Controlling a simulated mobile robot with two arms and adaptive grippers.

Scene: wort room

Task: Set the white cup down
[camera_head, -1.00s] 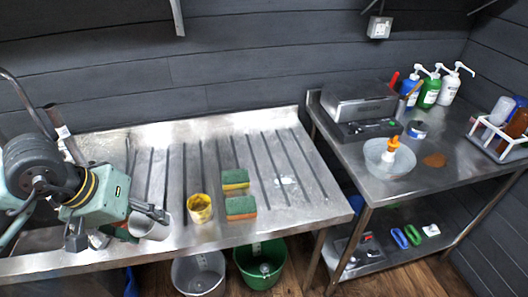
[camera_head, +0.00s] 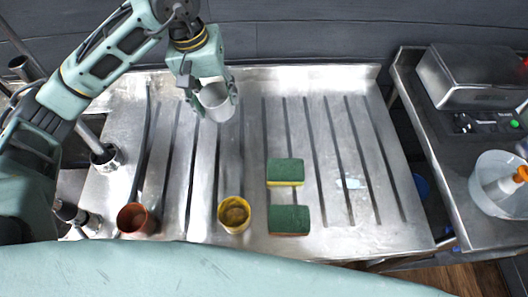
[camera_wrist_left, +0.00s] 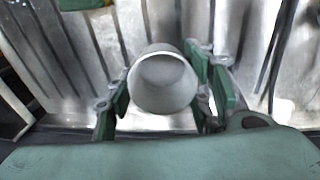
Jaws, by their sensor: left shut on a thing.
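The white cup (camera_head: 217,101) is between the fingers of my left gripper (camera_head: 212,98), over the back part of the ribbed steel drainboard (camera_head: 260,140). The gripper is shut on it. In the left wrist view the cup (camera_wrist_left: 163,82) shows its round opening, with the left gripper's green finger pads (camera_wrist_left: 165,90) on both sides. I cannot tell whether the cup's base touches the steel. My right gripper is not in view.
A yellow cup (camera_head: 234,214), a brown-red cup (camera_head: 136,220) and two green sponges (camera_head: 286,172) stand toward the drainboard's front. Clear steel lies right of the sponges. A second steel table (camera_head: 445,150) at right holds a metal box (camera_head: 474,76) and a bowl (camera_head: 497,182).

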